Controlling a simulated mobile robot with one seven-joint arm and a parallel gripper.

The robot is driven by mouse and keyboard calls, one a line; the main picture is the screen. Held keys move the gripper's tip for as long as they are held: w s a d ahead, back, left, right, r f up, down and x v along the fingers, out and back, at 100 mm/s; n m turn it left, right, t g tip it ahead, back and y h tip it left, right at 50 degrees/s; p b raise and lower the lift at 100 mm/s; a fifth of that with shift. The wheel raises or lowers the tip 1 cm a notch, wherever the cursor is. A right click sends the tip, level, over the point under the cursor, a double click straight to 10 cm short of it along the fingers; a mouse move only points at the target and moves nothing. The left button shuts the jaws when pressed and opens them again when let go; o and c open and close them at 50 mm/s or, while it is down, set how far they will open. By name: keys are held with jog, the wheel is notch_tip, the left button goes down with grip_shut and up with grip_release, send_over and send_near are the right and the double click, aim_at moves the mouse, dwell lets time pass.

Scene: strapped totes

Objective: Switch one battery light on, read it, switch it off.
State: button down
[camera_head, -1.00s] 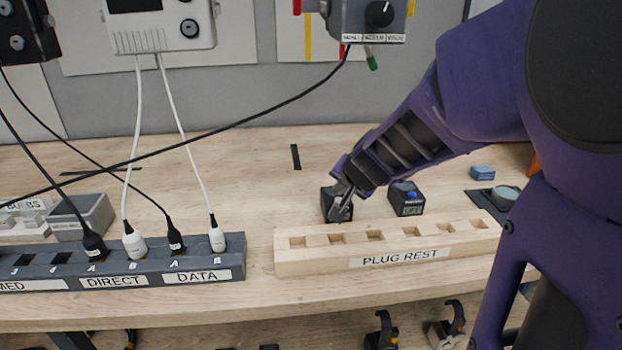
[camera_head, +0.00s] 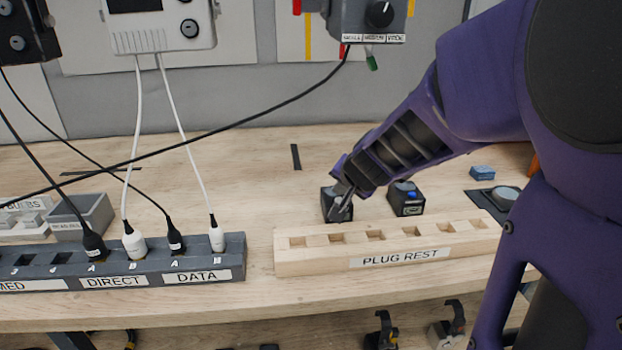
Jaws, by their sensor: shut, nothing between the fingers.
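Two small dark boxes, which look like the battery lights, stand on the bench behind the plug rest. My gripper (camera_head: 343,202) is shut and its fingertips are at the left box (camera_head: 328,206), covering much of its top and front; I cannot tell whether they touch it. The right box (camera_head: 406,199) has a blue button on top and a small pale label or window on its front, too small to read. No lit lamp shows clearly on either box.
The wooden plug rest (camera_head: 457,246) lies in front of the boxes. A dark socket strip (camera_head: 60,272) with several plugs is at left. A black cable (camera_head: 240,120) crosses above the bench.

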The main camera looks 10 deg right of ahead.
jog(key=shift+f, duration=0.15)
jog(key=shift+f, duration=0.35)
dwell(0.4)
jog(key=shift+r, duration=0.1)
jog(key=shift+r+p, duration=0.35)
jog(key=shift+p, duration=0.05)
notch_tip(320, 180, up, 6)
jog(key=p, duration=0.5)
jog(key=shift+p, duration=0.4)
